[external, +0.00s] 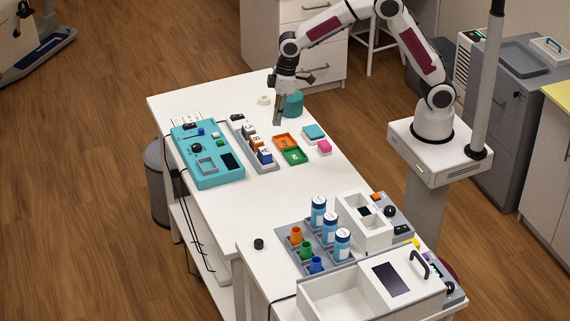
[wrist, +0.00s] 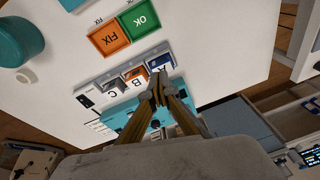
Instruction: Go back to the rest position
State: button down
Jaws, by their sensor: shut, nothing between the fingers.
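My gripper (external: 278,123) is shut and empty, pointing down above the far part of the white table. In the wrist view its fingertips (wrist: 157,88) meet, in front of a rack of blocks lettered A, B and C. In the external view the grey rack (external: 262,160) lies just below and left of the fingers. My arm rises from its white base and bends over the table. Whether the fingertips touch anything below cannot be told, but they seem to be above the table.
Near the gripper are a teal cylinder (external: 293,104), an orange tray (external: 286,141), a green tray (external: 295,156) and a teal control panel (external: 208,155).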

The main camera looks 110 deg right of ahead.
jog(key=s+a+r+n+t, duration=0.1)
jog(key=s+a+r, duration=0.3)
jog(key=s, duration=0.6)
jog(key=s+a+r+t, duration=0.1)
jog(key=s+a+r, duration=0.3)
jog(key=s, duration=0.6)
jog(key=s+a+r+n+t, duration=0.1)
jog(key=s+a+r, duration=0.4)
jog(key=s, duration=0.6)
jog(key=shift+a+n, duration=0.3)
jog(key=shift+a, duration=0.75)
